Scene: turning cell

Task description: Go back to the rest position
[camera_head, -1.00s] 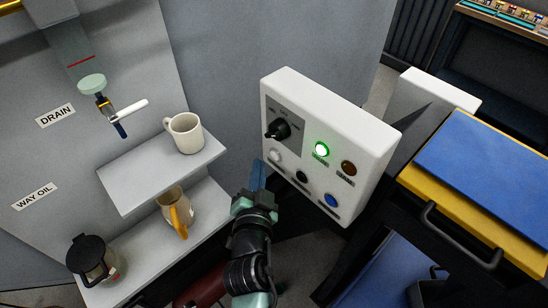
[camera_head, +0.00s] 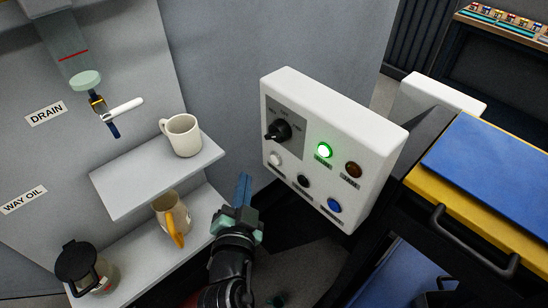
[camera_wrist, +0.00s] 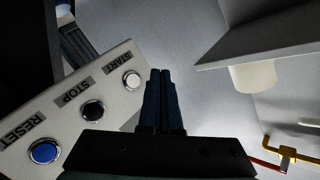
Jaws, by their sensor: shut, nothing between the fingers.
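My gripper (camera_head: 243,190) is shut and empty. In the head view it points up and away, in the gap between the shelves and the white control box (camera_head: 375,135), apart from both. In the wrist view its closed fingers (camera_wrist: 165,100) stand before the grey panel. The START button (camera_wrist: 132,79), STOP button (camera_wrist: 92,110) and RESET button (camera_wrist: 44,152) lie to their left. The box also carries a black rotary knob (camera_head: 277,131), a lit green lamp (camera_head: 324,150) and a dark amber lamp (camera_head: 353,170).
An upper shelf (camera_head: 130,185) holds a white mug (camera_head: 182,135). The lower shelf holds a jug with a yellow handle (camera_head: 172,217) and a black-lidded pot (camera_head: 85,265). A drain valve (camera_head: 123,109) hangs at left. A cart with a blue top (camera_head: 490,170) stands at right.

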